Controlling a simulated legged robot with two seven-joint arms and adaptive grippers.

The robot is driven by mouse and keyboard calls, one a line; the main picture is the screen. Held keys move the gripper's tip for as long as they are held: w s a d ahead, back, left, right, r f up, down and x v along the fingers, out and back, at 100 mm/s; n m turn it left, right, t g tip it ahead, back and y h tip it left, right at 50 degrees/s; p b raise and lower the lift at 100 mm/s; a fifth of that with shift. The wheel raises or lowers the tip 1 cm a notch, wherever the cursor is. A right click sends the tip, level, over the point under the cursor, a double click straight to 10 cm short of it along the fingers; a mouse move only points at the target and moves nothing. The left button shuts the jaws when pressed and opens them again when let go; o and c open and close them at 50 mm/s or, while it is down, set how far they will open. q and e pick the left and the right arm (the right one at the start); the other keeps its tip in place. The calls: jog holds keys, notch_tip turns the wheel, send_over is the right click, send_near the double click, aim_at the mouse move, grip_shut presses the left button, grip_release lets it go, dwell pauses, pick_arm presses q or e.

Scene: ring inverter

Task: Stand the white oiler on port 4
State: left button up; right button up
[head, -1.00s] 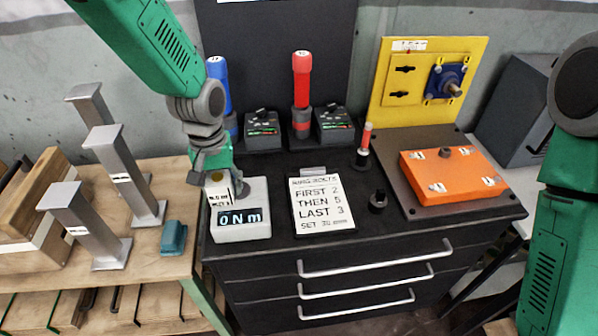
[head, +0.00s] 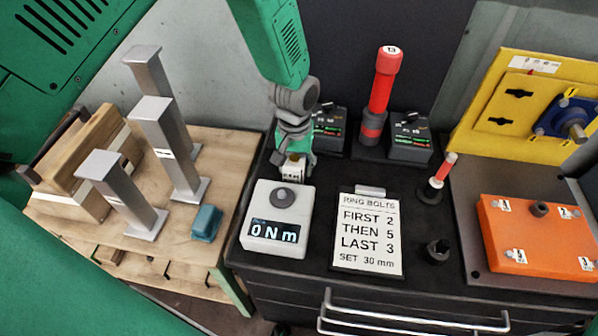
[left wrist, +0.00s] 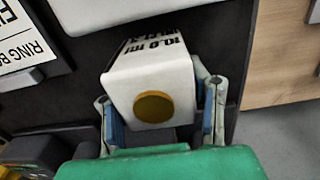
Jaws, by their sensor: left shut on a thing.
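The white oiler (head: 292,169) is a small white block with black print and a round brass-coloured disc on its face. My left gripper (head: 295,158) is shut on it, behind the torque readout. In the left wrist view the oiler (left wrist: 150,78) sits between the two fingers of the gripper (left wrist: 160,120). Whether it touches the bench top I cannot tell. An orange block (head: 540,235) with numbered corner labels and a dark central boss lies at the right; I cannot read a clear 4 on it. My right gripper is out of view.
A white readout box (head: 277,232) showing 0 Nm stands just in front of the gripper. A sign card (head: 368,232), a dark socket (head: 436,251), a red-topped peg (head: 441,178) and a tall red tool (head: 382,85) stand between it and the orange block. Grey posts (head: 165,150) stand left.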

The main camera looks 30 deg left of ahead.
pick_arm(q)
notch_tip(320, 180, down, 2)
jog(key=shift+s+d+f, duration=0.1)
jog(key=shift+d+f, duration=0.15)
jog(key=shift+d, duration=0.2)
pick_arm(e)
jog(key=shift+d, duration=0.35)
pick_arm(q)
jog(key=o, duration=1.2)
jog(key=shift+a, duration=0.1)
jog(key=shift+a+f, duration=0.1)
jog(key=shift+a, duration=0.05)
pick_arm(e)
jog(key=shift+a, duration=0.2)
